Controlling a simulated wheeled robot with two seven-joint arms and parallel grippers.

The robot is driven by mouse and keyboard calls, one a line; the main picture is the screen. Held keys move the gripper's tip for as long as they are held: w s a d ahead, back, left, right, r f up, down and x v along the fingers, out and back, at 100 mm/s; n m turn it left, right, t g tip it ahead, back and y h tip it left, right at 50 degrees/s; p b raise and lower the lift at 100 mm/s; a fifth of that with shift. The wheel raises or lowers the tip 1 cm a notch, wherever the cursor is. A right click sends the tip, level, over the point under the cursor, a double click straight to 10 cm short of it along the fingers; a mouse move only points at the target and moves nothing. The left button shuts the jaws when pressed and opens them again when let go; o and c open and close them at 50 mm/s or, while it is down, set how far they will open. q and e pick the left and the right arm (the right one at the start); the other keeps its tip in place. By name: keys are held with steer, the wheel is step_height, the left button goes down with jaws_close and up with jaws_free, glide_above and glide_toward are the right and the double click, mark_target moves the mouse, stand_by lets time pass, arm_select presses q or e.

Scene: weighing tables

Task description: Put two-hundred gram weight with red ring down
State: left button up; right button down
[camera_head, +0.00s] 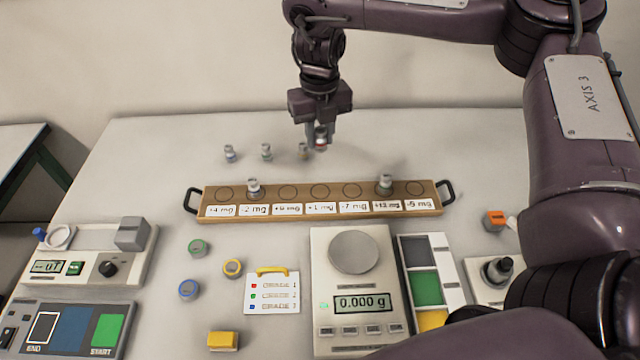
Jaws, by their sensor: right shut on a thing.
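My right gripper (321,144) points down over the back of the table, behind the wooden tray. It is shut on a small silver weight with a red ring (320,138). The fingers partly cover the weight, and I cannot tell whether its base touches the table. Other small weights stand to the left of it: one close by (303,151), one further left (266,151), and one with a bluish ring (230,153). My left gripper is not in view.
The wooden tray (320,209) has labelled round places; one weight (253,187) stands near its left end and another (385,184) right of centre. A scale (353,252) reading 0.000 g, coloured ring-shaped pieces and instrument boxes fill the front. The table's back right is clear.

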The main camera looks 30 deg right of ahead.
steer(key=b, duration=0.2)
glide_above(320, 191)
step_height(320, 191, down, 10)
steer(key=shift+f, duration=0.25)
step_height(320, 191, down, 3)
steer(key=shift+s+f+b, duration=0.1)
steer(key=shift+f+b, duration=0.05)
steer(key=shift+b, duration=0.55)
steer(key=shift+f, duration=0.25)
steer(key=c, duration=1.6)
jaws_free()
steer(key=shift+f, duration=0.15)
steer(key=o, duration=0.4)
